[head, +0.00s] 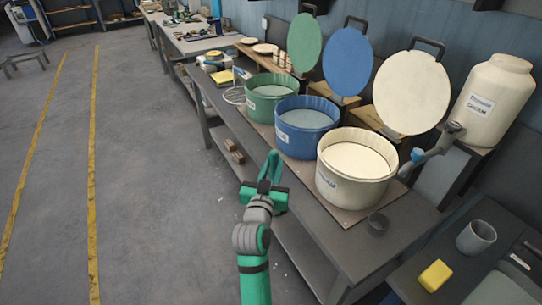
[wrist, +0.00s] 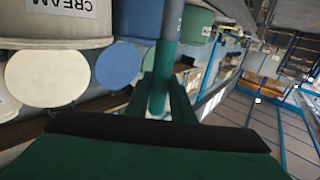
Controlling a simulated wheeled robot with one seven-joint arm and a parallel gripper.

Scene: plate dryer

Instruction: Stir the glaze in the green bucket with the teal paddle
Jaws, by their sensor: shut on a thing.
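The green bucket (head: 270,98) stands open on the bench, farthest of the bucket row, with pale greyish glaze (head: 271,90) inside. My gripper (head: 269,172) is in front of the bench's near side, left of the cream bucket and well short of the green one. In the wrist view my gripper (wrist: 161,92) is shut on the teal paddle (wrist: 167,50), whose shaft stands between the fingers and runs out of the top of the picture. The paddle's far end is not visible there. In the head view the paddle is hard to tell from my green gripper.
A blue bucket (head: 306,128) and a cream bucket (head: 355,172) stand open nearer than the green one. Green (head: 306,42), blue (head: 347,62) and cream (head: 412,93) lids stand upright behind them. A cream tank (head: 492,100) is at right.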

